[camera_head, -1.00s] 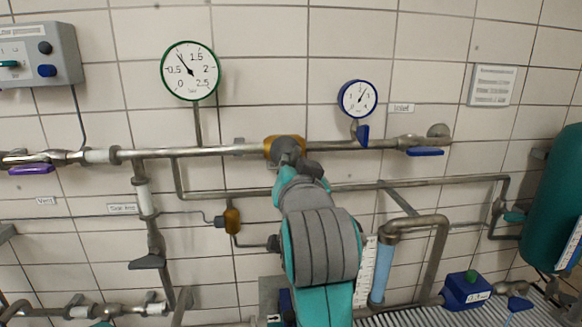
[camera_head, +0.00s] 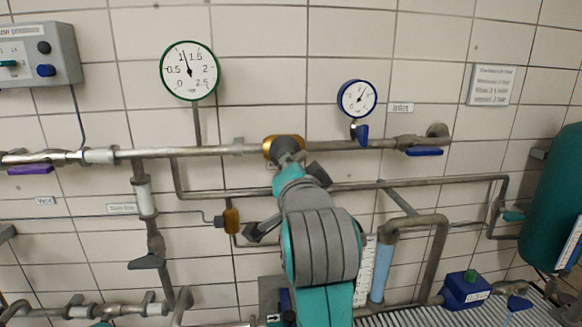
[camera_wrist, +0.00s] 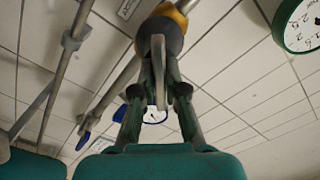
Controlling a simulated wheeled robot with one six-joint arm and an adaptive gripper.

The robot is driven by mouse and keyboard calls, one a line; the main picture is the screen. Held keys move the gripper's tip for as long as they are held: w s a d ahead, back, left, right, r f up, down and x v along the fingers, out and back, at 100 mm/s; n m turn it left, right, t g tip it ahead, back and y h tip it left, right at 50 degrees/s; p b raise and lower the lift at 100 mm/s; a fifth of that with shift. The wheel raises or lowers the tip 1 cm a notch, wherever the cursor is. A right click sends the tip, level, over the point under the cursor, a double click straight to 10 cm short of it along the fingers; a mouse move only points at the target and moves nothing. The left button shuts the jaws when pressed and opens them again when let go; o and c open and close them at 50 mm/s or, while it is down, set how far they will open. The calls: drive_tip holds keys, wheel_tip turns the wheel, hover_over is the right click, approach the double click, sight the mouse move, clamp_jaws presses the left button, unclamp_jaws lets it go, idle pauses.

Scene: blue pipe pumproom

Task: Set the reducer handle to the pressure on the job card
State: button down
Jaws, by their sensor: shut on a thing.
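The reducer has a brass body (camera_head: 270,147) and a dark grey handle (camera_head: 290,146) on the upper pipe. My gripper (camera_wrist: 159,66) is shut on the grey handle (camera_wrist: 158,48), its fingers on either side of the handle's narrow part. In the head view my arm partly hides this grip. The green-rimmed gauge (camera_head: 189,70) at upper left has its needle pointing up and slightly left, close to the 1 mark. A white sheet (camera_head: 491,84) hangs on the wall at right; its text is too blurred to read, so I cannot tell whether it is the job card.
A smaller blue-rimmed gauge (camera_head: 357,98) stands right of the reducer. A blue lever (camera_head: 425,151) and a purple lever (camera_head: 31,169) sit on the same pipe. A lower pipe (camera_head: 350,187) runs close behind my arm. A teal tank (camera_head: 556,205) stands at far right.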

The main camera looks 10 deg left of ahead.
drive_tip(key=c, duration=1.2)
unclamp_jaws()
drive_tip(key=v, duration=1.2)
drive_tip(key=shift+d, duration=0.1)
